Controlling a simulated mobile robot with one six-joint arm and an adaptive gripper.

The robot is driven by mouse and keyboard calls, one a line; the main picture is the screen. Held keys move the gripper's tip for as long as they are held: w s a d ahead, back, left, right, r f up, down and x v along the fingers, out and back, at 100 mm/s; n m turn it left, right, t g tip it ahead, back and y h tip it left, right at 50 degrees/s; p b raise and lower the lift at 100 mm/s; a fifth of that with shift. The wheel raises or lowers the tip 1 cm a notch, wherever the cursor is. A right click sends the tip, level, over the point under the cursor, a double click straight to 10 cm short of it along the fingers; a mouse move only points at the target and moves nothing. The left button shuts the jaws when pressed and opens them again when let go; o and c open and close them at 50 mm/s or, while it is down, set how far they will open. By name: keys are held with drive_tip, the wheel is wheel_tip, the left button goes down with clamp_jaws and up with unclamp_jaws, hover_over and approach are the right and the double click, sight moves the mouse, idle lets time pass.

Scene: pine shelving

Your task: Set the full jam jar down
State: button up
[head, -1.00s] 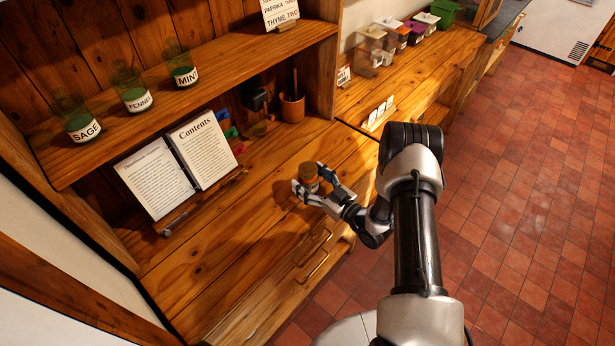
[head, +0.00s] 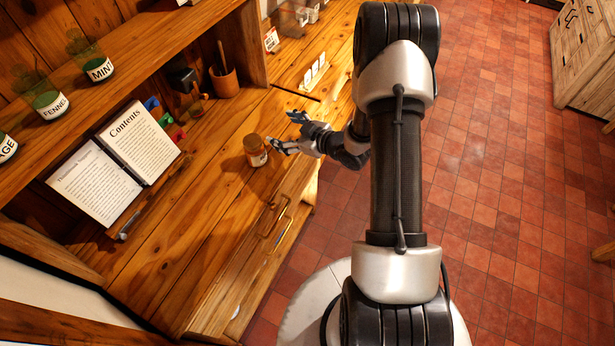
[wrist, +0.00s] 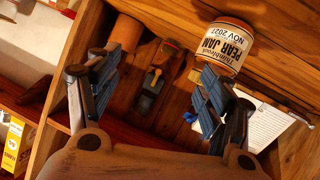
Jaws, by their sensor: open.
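The jam jar (head: 255,150) stands upright on the pine counter (head: 205,215), right of the open book. In the wrist view the jar (wrist: 228,44) has a white label reading "Pear Jam" and "Nov 2027", with amber contents. My gripper (head: 286,131) is open and empty, to the right of the jar and apart from it in the head view. In the wrist view its two fingers (wrist: 160,95) are spread wide, with the jar beyond the right finger and not between them.
An open book (head: 115,160) lies propped left of the jar. A terracotta pot (head: 223,82) stands behind, near small coloured items (head: 163,118). Jars marked Fennel and Mint (head: 96,65) stand on the shelf above.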

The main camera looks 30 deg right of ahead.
wheel_tip(320, 180, up, 12)
drive_tip(key=d+f+m+g+h, duration=0.1)
drive_tip(key=d+g+h, duration=0.1)
drive_tip(key=h, duration=0.3)
drive_tip(key=s+r+m+g+h, duration=0.1)
drive_tip(key=s+r+m+h, duration=0.15)
drive_tip(key=s+r, duration=0.6)
drive_tip(key=s+a+r+m+g, duration=0.1)
drive_tip(key=s+a+r, duration=0.1)
drive_tip(key=s, duration=0.6)
drive_tip(key=s+a+r+m+g+y, duration=0.1)
drive_tip(key=s+a+r+g, duration=0.1)
drive_tip(key=s+a, duration=0.3)
drive_tip(key=s+a+r+m+g+y, duration=0.1)
drive_tip(key=s+a, duration=0.3)
drive_tip(key=s, duration=0.8)
drive_tip(key=shift+a+r+m+g, duration=0.25)
drive_tip(key=shift+r+m+g, duration=0.3)
drive_tip(key=shift+r, duration=0.1)
drive_tip(key=shift+s+f, duration=0.1)
